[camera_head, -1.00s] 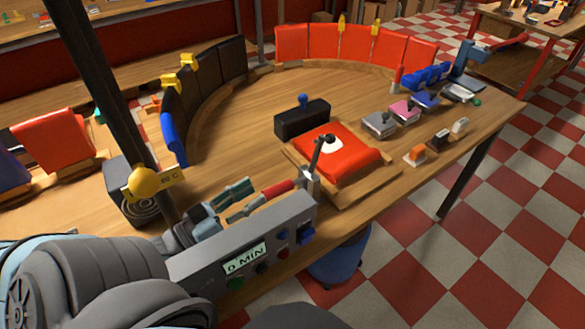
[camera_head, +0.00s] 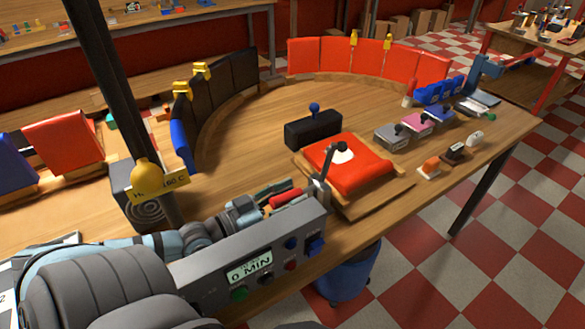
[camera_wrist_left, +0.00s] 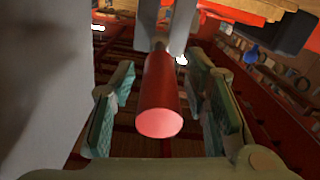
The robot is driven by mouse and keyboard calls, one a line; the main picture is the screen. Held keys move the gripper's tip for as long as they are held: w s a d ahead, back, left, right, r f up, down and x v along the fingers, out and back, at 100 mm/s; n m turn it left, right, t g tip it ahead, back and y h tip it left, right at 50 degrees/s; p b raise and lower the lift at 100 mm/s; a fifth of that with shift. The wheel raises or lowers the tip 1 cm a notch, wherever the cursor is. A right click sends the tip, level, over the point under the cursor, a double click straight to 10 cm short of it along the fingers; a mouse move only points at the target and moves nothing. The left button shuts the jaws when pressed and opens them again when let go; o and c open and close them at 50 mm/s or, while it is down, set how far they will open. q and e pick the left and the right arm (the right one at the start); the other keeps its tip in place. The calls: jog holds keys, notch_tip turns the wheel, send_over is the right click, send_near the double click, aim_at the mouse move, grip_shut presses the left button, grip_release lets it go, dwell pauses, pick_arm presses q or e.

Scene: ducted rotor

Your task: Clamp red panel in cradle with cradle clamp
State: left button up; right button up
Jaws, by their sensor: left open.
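The red panel (camera_head: 350,165) lies flat in the wooden cradle (camera_head: 365,202) near the table's front edge. The cradle clamp (camera_head: 321,190) stands at the cradle's near left side. Its arm slants up over the panel, and a pale pad with a dark tip shows on the panel. Its red handle (camera_head: 287,197) points left toward my left gripper (camera_head: 262,197). In the left wrist view, the handle (camera_wrist_left: 160,100) stands between the open green-padded fingers of my left gripper (camera_wrist_left: 162,108), with gaps on both sides. My right gripper is out of view.
A grey control box (camera_head: 250,262) reading "0 MIN" stands just in front of my left gripper. A black block with a blue knob (camera_head: 313,130) is behind the cradle. Small coloured boxes (camera_head: 412,130) stand to the right. A dark post (camera_head: 110,90) rises at left.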

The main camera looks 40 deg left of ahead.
pick_arm(q)
jog(key=shift+w+d, duration=0.15)
jog(key=shift+w, duration=0.25)
jog(key=shift+r, duration=0.1)
grip_shut()
